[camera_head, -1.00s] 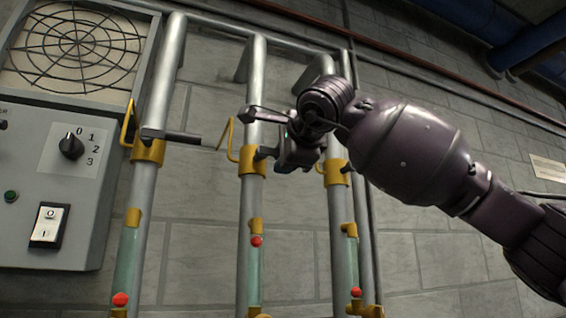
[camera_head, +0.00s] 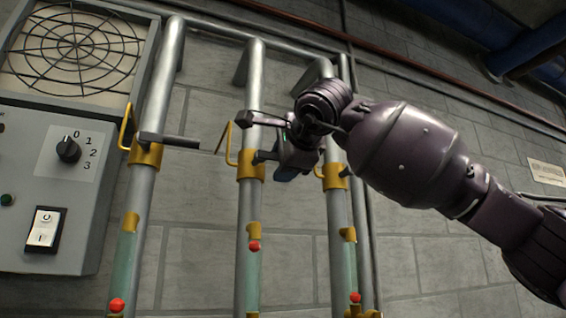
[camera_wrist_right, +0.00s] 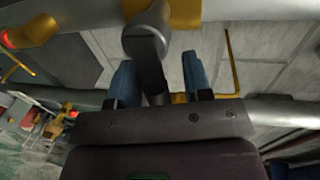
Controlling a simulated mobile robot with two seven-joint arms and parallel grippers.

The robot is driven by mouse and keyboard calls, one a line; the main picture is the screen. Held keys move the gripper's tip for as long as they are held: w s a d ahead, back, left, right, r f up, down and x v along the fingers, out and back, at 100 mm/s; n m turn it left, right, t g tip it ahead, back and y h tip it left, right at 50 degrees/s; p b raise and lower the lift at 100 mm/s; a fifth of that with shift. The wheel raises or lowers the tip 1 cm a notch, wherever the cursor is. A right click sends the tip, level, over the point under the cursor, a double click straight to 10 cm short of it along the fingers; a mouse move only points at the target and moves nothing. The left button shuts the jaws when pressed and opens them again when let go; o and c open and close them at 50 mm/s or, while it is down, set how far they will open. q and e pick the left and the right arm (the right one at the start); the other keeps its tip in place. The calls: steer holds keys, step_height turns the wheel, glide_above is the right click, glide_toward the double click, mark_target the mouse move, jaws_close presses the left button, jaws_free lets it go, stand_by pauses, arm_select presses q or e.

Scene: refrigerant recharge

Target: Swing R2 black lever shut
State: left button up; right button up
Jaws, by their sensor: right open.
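Three grey pipes carry yellow valves. The middle pipe's valve (camera_head: 251,166) has a dark lever (camera_head: 262,156) pointing right toward my right gripper (camera_head: 285,162), which partly hides it. In the right wrist view, the open gripper (camera_wrist_right: 159,78) has its two blue fingers on either side of a dark lever (camera_wrist_right: 147,50). The lever's round hub sits by a yellow valve body (camera_wrist_right: 180,12). I cannot tell whether the fingers touch the lever. No valve label is readable. My left gripper is not in view.
The left pipe's yellow valve (camera_head: 146,153) has a black lever (camera_head: 170,140) pointing right. The right pipe's valve (camera_head: 334,176) is close beside my gripper. A grey control box (camera_head: 50,190) with a dial is at left. A brick wall (camera_head: 200,230) stands behind.

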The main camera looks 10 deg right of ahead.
arm_select(q)
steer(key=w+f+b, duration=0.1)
steer(key=b, duration=0.2)
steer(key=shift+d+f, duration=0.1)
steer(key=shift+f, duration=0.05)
arm_select(e)
steer(key=v, duration=1.1)
steer(key=shift+w, duration=0.1)
